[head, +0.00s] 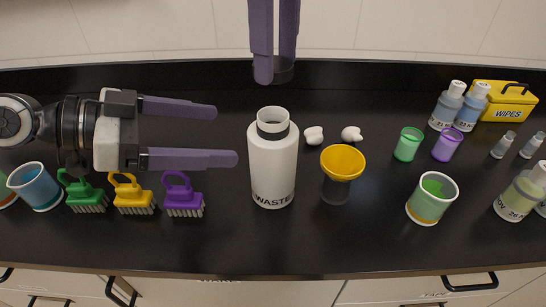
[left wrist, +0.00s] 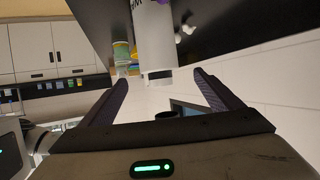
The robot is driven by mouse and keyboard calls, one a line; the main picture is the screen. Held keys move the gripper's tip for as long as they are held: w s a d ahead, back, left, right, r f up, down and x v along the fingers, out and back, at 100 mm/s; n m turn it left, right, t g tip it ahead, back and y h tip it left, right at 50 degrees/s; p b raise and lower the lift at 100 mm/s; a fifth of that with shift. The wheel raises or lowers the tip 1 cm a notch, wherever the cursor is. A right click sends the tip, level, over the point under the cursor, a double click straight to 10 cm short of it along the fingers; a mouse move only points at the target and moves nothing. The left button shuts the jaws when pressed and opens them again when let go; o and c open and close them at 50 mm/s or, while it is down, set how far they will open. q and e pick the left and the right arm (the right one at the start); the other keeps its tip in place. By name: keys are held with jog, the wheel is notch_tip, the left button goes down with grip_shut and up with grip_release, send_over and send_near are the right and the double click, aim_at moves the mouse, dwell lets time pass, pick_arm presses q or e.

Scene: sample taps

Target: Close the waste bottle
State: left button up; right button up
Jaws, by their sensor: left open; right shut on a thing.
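The waste bottle (head: 273,170) is white with a "WASTE" label and stands upright on the black counter. Its mouth is uncovered. My left gripper (head: 226,135) is open and empty, just left of the bottle, its fingers pointing at it without touching. The bottle also shows in the left wrist view (left wrist: 153,38), ahead of the open fingers. My right gripper (head: 276,66) comes in from the top, above and behind the bottle. It is shut on a dark cap (head: 284,71), partly hidden by a finger, held clear of the bottle mouth.
A yellow funnel (head: 343,161) in a dark holder stands just right of the bottle. Two white lumps (head: 314,135) lie behind it. Green, yellow and purple (head: 183,195) brushes sit below my left gripper. Cups (head: 432,199), bottles and a wipes box (head: 505,99) are at right.

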aim_at(272, 138)
jog(key=shift+s, duration=0.2)
pick_arm(q)
jog(key=x, duration=1.2)
jog(key=shift+s+f, duration=0.15)
jog(key=shift+s, duration=0.05)
pick_arm(e)
jog(key=shift+w, duration=0.1)
pick_arm(q)
jog(key=c, duration=1.6)
pick_arm(e)
jog(key=shift+f, duration=2.5)
jog(key=shift+f, duration=0.1)
jog(key=shift+f, duration=0.8)
jog(key=shift+f, duration=0.55)
